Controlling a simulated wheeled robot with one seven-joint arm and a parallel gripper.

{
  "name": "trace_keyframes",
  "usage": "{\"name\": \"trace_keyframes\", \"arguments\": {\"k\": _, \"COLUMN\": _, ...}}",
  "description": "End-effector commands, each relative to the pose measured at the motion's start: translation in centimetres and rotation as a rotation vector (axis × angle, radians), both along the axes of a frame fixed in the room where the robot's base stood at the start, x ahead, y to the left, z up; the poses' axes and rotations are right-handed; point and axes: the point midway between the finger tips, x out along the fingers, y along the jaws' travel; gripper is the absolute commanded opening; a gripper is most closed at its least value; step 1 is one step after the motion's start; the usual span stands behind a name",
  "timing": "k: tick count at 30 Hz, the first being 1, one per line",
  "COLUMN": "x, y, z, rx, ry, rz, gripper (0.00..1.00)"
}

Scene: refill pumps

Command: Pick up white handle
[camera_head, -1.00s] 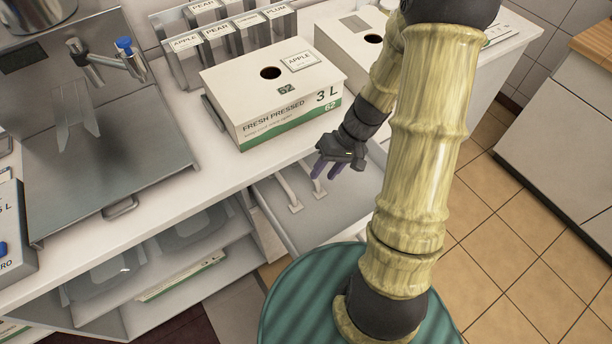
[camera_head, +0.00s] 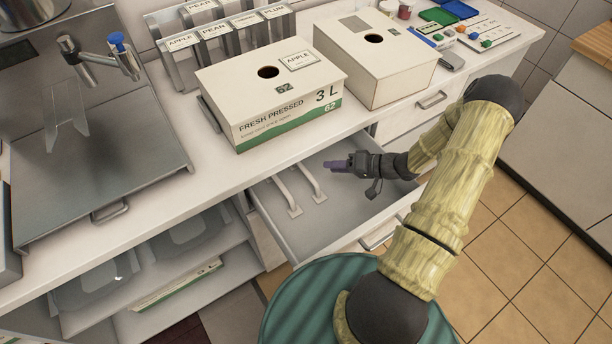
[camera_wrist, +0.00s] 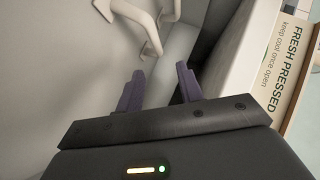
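Two white handles lie side by side in the open drawer (camera_head: 345,225): a left handle (camera_head: 286,194) and a right handle (camera_head: 311,180). In the wrist view, part of one white handle (camera_wrist: 142,25) shows at the top, beyond the fingertips, and a second one is partly cut off by the top edge. My gripper (camera_head: 336,166) is over the drawer, to the right of the right handle, with its fingers pointing left. In the wrist view the two purple fingers (camera_wrist: 160,82) are spread with nothing between them. It touches neither handle as far as I can see.
A juice box (camera_head: 285,140) marked "FRESH PRESSED" stands on the counter just behind the drawer, and another box (camera_head: 375,90) stands right of it. A steel dispenser (camera_head: 90,185) is at left. Lower shelves hold clear containers.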

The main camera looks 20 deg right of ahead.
Motion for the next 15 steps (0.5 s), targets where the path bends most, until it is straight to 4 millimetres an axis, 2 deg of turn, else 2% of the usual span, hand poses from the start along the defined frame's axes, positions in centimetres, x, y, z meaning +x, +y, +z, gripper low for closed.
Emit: {"name": "trace_keyframes", "arguments": {"k": 15, "x": 3.2, "y": 4.8, "z": -2.5, "rx": -0.001, "ry": 0.002, "rz": -0.004, "gripper": 0.37}}
